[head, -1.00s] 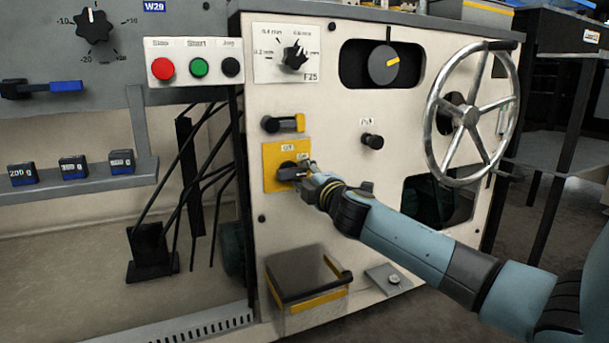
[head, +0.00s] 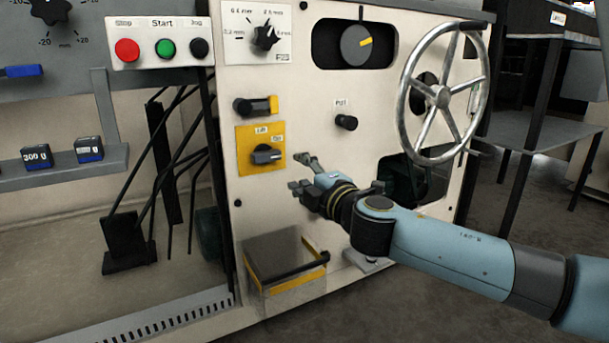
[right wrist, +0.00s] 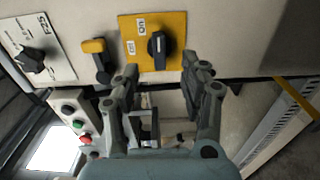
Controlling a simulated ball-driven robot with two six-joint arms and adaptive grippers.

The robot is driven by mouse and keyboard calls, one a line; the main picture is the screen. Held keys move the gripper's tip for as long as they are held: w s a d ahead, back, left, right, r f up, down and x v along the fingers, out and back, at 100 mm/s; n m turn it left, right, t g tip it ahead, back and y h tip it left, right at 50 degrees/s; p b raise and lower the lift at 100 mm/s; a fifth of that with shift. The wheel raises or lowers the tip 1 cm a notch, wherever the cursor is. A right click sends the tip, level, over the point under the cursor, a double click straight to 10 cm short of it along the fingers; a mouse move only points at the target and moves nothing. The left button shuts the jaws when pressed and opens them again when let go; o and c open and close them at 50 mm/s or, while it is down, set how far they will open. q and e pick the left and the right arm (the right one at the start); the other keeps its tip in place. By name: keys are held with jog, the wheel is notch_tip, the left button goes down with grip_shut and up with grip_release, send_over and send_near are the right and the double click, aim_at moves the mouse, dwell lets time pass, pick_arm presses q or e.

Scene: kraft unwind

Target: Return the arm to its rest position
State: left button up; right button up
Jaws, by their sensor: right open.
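My right arm comes in from the right in the head view. Its right gripper (head: 304,174) is open and empty, apart from the panel, just below and right of the black rotary switch (head: 266,155) on the yellow plate (head: 247,139). In the right wrist view the two fingers of the right gripper (right wrist: 165,95) are spread with nothing between them. The black switch (right wrist: 158,50) on its yellow plate (right wrist: 175,22) shows beyond the fingertips, untouched. My left gripper is in neither view.
A large handwheel (head: 442,95) stands out from the panel at the right. A clear box with a black and yellow edge (head: 285,270) juts out below. A black knob (head: 346,122) and a black-and-yellow lever (head: 256,105) also stick out. Open floor lies at the lower right.

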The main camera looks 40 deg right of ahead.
jog(key=shift+s+a, duration=0.1)
jog(key=shift+s, duration=0.35)
